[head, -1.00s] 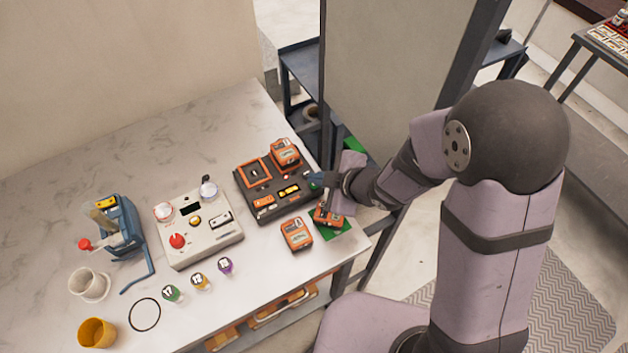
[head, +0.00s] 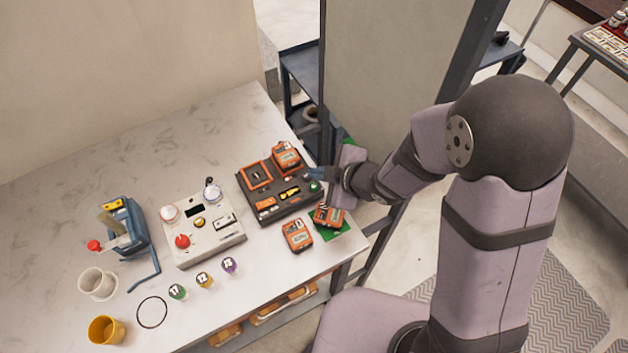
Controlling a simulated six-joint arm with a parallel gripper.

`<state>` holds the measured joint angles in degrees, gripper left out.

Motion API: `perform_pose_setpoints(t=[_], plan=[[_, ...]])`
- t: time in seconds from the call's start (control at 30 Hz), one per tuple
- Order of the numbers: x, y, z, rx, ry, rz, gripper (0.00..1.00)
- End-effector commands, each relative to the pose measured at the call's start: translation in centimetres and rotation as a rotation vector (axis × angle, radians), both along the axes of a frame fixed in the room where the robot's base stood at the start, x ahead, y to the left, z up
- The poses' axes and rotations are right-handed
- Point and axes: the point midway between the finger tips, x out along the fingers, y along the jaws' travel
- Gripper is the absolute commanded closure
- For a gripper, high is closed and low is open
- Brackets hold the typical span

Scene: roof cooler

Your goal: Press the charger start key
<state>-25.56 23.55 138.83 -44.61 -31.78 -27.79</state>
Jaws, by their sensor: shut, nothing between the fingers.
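The dark charger (head: 262,210) sits near the right end of the bench. One orange battery (head: 286,157) stands in its back right bay, and the other bay (head: 255,175) looks empty. A green round key (head: 315,186) shows at the charger's right edge; its label is too small to read. Orange and yellow parts (head: 290,192) lie along the charger's front face. My gripper (head: 314,173) is shut and empty, its blue-grey fingertips just behind the green key, close to the charger's right side. Whether they touch anything is unclear.
Two loose orange batteries stand in front of the charger, one on the bench (head: 297,235), one on a green mat (head: 338,237). A beige control box (head: 205,232), several small vials (head: 203,280), a blue stand (head: 128,225) and cups (head: 107,330) lie left. The back left bench (head: 90,190) is clear.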

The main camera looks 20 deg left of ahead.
Motion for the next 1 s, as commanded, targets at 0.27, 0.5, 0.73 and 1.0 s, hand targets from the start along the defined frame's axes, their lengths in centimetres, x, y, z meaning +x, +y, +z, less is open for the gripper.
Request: perform_pose_setpoints(t=[0.27,0.5,0.73,1.0], plan=[[0.0,0.0,2.2,0.0,0.0,0.0,1.0],[0.0,0.0,2.1,0.0,0.0,0.0,1.0],[0.0,0.0,2.2,0.0,0.001,-0.001,1.0],[0.0,0.0,2.2,0.006,0.009,-0.01,1.0]])
